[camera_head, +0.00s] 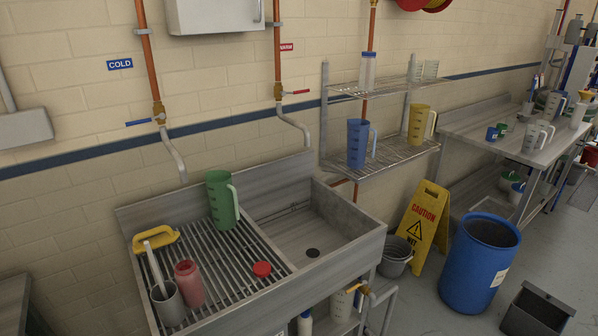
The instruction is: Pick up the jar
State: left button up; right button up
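A red, open-topped jar (189,285) stands upright on the ribbed drainboard of the metal sink, at the lower left. A round red lid (262,269) lies on the drainboard to its right, apart from the jar. A grey cup (168,304) with a pale-handled tool in it stands just left of the jar, close to it. Neither of my grippers is in view.
The sink basin (315,235) to the right is empty. Blue (358,143) and yellow jugs stand on a wire shelf. A caution sign (418,228) and blue barrel (480,264) stand on the floor.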

aim_at(188, 279)
jog(key=z, duration=1.25)
jog(key=u, duration=2.1)
